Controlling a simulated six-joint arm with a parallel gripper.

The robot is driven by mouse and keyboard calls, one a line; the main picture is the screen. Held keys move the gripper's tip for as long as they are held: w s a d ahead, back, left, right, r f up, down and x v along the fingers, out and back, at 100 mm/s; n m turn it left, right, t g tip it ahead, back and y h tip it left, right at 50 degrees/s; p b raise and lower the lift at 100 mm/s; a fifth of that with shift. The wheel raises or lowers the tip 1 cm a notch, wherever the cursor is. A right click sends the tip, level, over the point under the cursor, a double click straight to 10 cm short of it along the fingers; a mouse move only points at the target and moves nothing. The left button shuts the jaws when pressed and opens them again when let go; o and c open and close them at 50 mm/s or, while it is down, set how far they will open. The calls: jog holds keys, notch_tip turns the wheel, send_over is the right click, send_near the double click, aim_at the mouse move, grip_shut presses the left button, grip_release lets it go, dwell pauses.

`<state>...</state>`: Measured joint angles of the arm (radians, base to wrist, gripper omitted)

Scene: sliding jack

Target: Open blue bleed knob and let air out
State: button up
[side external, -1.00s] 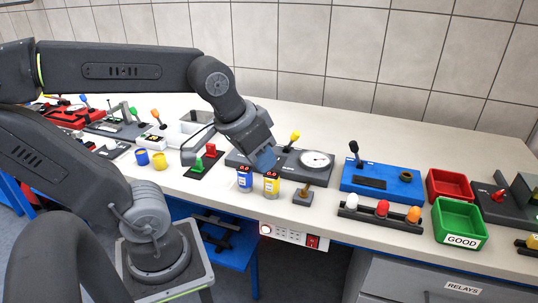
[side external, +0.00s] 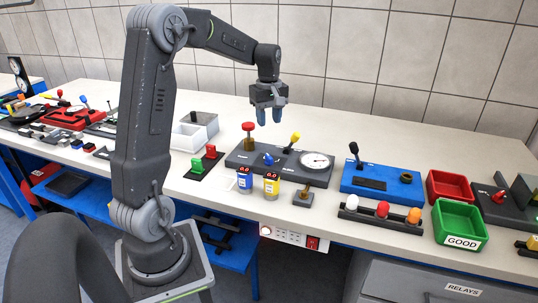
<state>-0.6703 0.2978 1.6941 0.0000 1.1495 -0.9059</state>
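The blue bleed knob (side external: 268,159) sits on the dark grey panel (side external: 240,161), left of the round white gauge (side external: 316,160). A yellow lever (side external: 292,141) stands behind it, tilted to the right. A red knob on a brass stem (side external: 248,131) stands upright at the panel's back left. My gripper (side external: 271,118) hangs above the panel, pointing down, well clear of the knob. The knob's turn position is too small to tell.
Blue (side external: 245,179) and yellow (side external: 271,185) containers stand at the panel's front edge. A blue base with a black lever (side external: 355,152) is to the right, near red (side external: 449,185) and green (side external: 460,222) bins. Red and green switches (side external: 204,160) are left.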

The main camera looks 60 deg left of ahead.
aim_at(269, 156)
notch_tip(269, 156, down, 13)
jog(key=shift+d+r, duration=0.1)
jog(key=shift+r, duration=0.05)
dwell(0.4)
grip_shut()
